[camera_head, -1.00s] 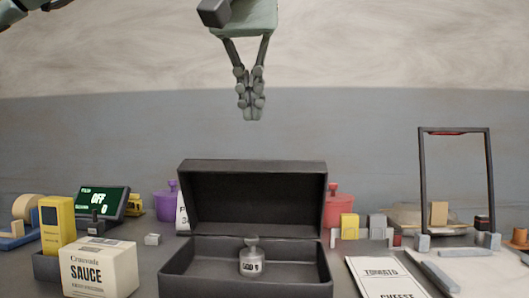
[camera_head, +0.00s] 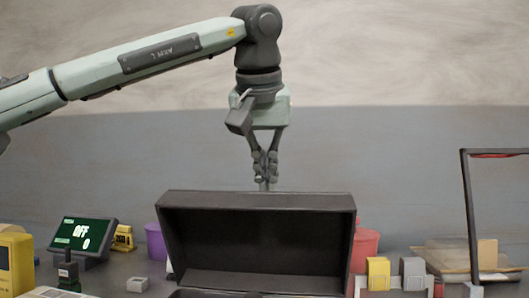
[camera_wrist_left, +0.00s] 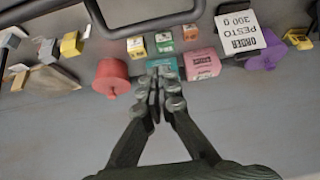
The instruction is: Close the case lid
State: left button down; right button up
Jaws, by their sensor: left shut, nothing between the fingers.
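The black case stands open in the head view, its lid (camera_head: 258,238) raised and its dark inside facing me. Only a strip of the case's base (camera_head: 215,293) shows at the bottom edge. My left gripper (camera_head: 266,184) points down with its fingers shut and empty, at the lid's top edge. The tips seem to pass behind that edge; I cannot tell whether they touch it. The left wrist view also shows the shut fingers (camera_wrist_left: 160,82) above the coloured items. My right gripper is in neither view.
Behind the case stand a purple pot (camera_head: 156,242) and a red pot (camera_head: 364,248). A display (camera_head: 82,238) and yellow box (camera_head: 14,262) are at the left. Yellow and grey blocks (camera_head: 378,270) and a dark frame (camera_head: 468,215) are at the right.

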aim_at(258, 235)
pick_arm(q)
jog(key=shift+s+a+f+b, duration=0.1)
jog(key=shift+s+f, duration=0.1)
jog(key=shift+s, duration=0.4)
jog(key=shift+s+a+f+b, duration=0.15)
jog(key=shift+s+f, duration=0.1)
jog(key=shift+s, duration=0.35)
jog(key=shift+s+f+b, duration=0.1)
jog(key=shift+s+f, duration=0.1)
jog(key=shift+s, duration=0.4)
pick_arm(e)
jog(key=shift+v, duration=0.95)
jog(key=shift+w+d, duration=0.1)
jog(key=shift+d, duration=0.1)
